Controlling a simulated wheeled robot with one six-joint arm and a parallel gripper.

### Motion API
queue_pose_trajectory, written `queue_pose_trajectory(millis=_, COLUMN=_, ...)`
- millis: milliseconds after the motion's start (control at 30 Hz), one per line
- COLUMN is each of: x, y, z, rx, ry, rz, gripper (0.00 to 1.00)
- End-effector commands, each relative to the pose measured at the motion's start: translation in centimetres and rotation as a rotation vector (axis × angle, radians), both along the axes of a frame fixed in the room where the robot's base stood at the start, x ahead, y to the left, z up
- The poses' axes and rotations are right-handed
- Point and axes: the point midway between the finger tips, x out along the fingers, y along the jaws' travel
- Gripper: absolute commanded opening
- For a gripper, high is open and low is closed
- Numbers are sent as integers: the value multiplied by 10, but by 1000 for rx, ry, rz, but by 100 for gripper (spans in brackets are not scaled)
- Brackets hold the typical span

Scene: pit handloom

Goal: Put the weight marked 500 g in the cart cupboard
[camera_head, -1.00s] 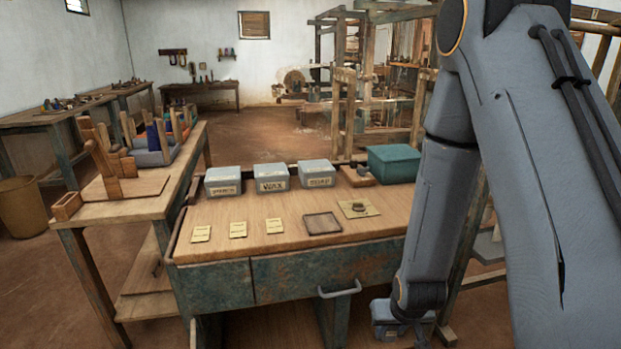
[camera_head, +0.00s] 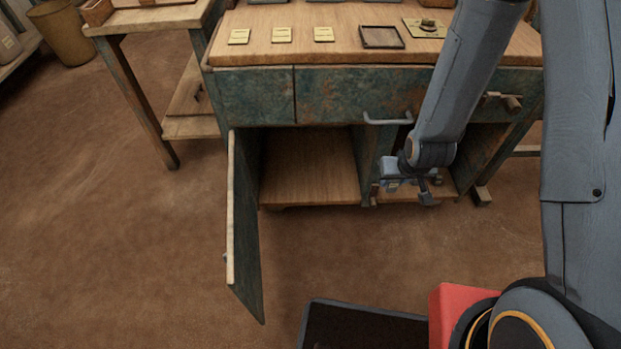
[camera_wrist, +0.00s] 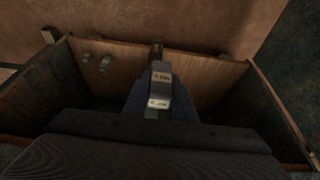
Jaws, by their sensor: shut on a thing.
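In the wrist view my gripper (camera_wrist: 157,105) is shut on a small grey weight (camera_wrist: 161,78). Pale labels show on the weight, but I cannot read the mark surely. In the head view my gripper (camera_head: 408,183) is low at the open right bay of the cart, below the drawer; the weight cannot be made out there. The cart cupboard (camera_head: 310,178) is to its left, with a bare wooden floor. Its green door (camera_head: 244,220) stands open toward me at the left.
Two small grey objects (camera_wrist: 95,61) lie on the wooden board of the bay, left of the held weight. Bay walls (camera_wrist: 275,108) stand close on both sides. A drawer handle (camera_head: 388,120) juts out above. The floor (camera_head: 120,250) left of the door is clear.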

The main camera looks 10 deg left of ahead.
Motion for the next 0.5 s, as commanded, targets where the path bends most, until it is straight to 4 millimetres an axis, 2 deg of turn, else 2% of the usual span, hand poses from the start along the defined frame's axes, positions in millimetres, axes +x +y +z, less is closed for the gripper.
queue_pose_trajectory(millis=33, x=5, y=7, z=-21, rx=0, ry=0, rz=19, gripper=0)
queue_pose_trajectory(millis=500, x=24, y=65, z=-143, rx=0, ry=1, rz=193, gripper=0)
